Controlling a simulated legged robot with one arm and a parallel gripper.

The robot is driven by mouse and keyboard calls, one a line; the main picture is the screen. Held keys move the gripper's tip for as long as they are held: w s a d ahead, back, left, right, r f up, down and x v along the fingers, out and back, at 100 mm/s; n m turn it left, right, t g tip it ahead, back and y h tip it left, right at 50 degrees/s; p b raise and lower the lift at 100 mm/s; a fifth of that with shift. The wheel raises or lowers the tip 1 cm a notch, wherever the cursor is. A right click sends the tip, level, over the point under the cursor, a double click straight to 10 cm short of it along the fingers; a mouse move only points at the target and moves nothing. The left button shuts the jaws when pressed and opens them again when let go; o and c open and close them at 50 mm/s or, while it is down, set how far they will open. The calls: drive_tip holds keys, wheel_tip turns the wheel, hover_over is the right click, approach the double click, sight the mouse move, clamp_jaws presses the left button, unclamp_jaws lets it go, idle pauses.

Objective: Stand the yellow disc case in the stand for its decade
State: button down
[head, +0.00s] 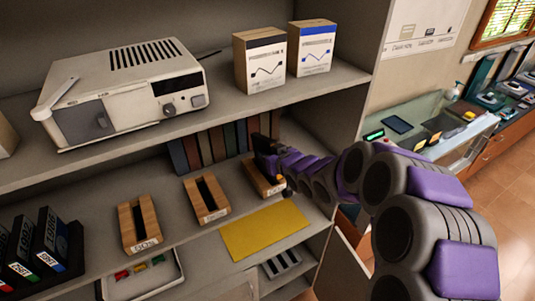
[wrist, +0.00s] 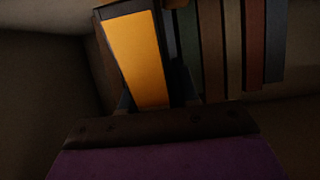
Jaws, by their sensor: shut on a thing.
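The yellow disc case (wrist: 138,58) is in my gripper in the wrist view, tilted a little, its yellow face framed by dark edges. In the head view my gripper (head: 272,163) is at the right wooden stand (head: 256,187), over its back part. A dark upright shape there hides most of the slot; whether the case is inside it I cannot tell. The middle stand (head: 219,216) and left stand (head: 143,248) have empty slots. Their front labels are too small to read surely.
A row of dark books (head: 205,148) stands behind the stands. A yellow mat (head: 262,232) lies in front of the right stand. Black labelled cases (head: 50,235) stand at far left. The upper shelf holds a beige device (head: 120,90) and two boxes (head: 259,62).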

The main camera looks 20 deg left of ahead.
sight(262, 147)
drive_tip(key=shift+w+a+r, duration=0.1)
drive_tip(key=shift+w+a, duration=0.25)
drive_tip(key=shift+a, duration=0.05)
drive_tip(key=shift+w+a+p, duration=0.25)
drive_tip(key=shift+a+p, duration=0.3)
drive_tip(key=shift+a, duration=0.15)
drive_tip(key=shift+w, duration=0.1)
drive_tip(key=shift+w+r+p, duration=0.1)
drive_tip(key=shift+p, duration=0.3)
drive_tip(key=shift+w+a+p, duration=0.3)
drive_tip(key=shift+a+p, duration=0.15)
drive_tip(key=shift+a, duration=0.1)
drive_tip(key=shift+d, duration=0.15)
drive_tip(key=shift+s+d+f, duration=0.1)
drive_tip(key=shift+d+f, duration=0.1)
drive_tip(key=shift+f, duration=0.25)
